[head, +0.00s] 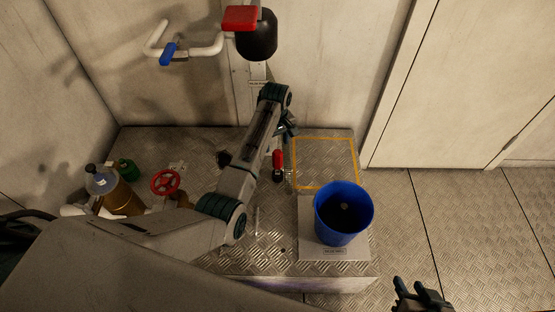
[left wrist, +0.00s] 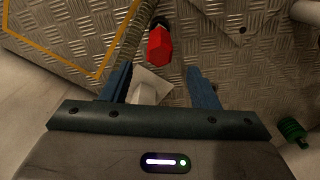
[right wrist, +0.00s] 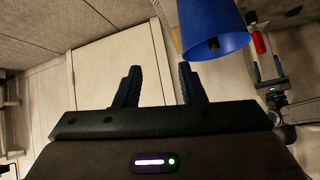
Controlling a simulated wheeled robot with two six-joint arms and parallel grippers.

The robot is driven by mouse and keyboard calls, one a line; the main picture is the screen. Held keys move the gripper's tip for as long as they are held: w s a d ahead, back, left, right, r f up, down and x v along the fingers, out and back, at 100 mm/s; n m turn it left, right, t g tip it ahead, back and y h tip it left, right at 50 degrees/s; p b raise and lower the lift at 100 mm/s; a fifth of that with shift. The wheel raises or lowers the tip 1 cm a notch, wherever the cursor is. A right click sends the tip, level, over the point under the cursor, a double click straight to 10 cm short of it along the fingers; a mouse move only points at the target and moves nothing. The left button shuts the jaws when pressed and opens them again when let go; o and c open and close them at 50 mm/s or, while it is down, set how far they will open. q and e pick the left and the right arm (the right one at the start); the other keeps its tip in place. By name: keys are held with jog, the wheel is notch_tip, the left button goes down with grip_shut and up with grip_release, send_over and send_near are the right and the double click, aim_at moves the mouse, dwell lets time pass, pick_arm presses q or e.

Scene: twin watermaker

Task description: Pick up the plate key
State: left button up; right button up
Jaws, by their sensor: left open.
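No object is clearly recognisable as the plate key. A red item (head: 278,158) with a dark end stands out on the metal-plate platform. In the left wrist view the red item (left wrist: 160,46) lies beyond my fingertips, apart from them. A thin pale rod (head: 256,220) lies nearer on the platform; I cannot tell what it is. My left gripper (head: 289,126) is open beside the red item, partly hidden by my arm. Its fingers (left wrist: 160,84) show a pale block beyond them. My right gripper (head: 421,294) is open and empty at the lower right.
A blue bucket (head: 343,212) stands on a pale labelled panel (head: 310,245) at the platform's right. A yellow outlined square (head: 325,138) is behind it. A red valve wheel (head: 165,182) and a brown vessel (head: 122,201) are left. Bare floor (head: 440,215) lies right.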

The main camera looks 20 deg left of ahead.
aim_at(277, 151)
pick_arm(q)
notch_tip(277, 151, down, 4)
jog(key=shift+f+b, duration=0.2)
jog(key=shift+b, duration=0.35)
jog(key=shift+f, duration=0.4)
jog(key=f, duration=0.1)
jog(key=f+b, duration=0.1)
jog(key=f, duration=0.3)
jog(key=shift+s+d+b, duration=0.15)
jog(key=shift+d+b, duration=0.1)
jog(key=shift+b, duration=0.1)
pick_arm(e)
jog(key=w+d+r+t, duration=0.1)
jog(key=w+r+t, duration=0.7)
jog(key=r, duration=0.1)
jog(key=shift+r, duration=0.25)
pick_arm(q)
jog(key=c, duration=1)
